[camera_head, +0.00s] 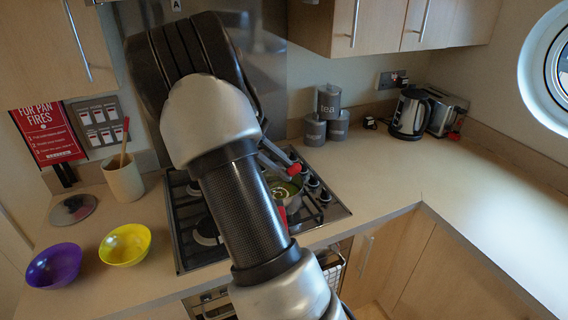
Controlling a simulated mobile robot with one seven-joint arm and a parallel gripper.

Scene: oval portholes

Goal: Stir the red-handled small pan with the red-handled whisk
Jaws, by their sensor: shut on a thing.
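The small pan (297,203) sits on the right part of the gas hob, with something green inside it. A red piece at its front, partly behind my arm, looks like its handle (282,214). My gripper (283,165) is above the pan, mostly hidden behind my arm. It is shut on the whisk, whose red handle (294,170) shows at the grey fingers. Pale wires, seemingly the whisk's head, show inside the pan. Whether they touch the bottom cannot be told.
My arm covers the middle of the hob (333,211). A yellow bowl (125,246), a purple bowl (53,267), a lid (72,209) and a utensil pot (124,178) stand on the left. Grey canisters (314,131) and a kettle (409,113) stand at the back. The right counter (450,180) is clear.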

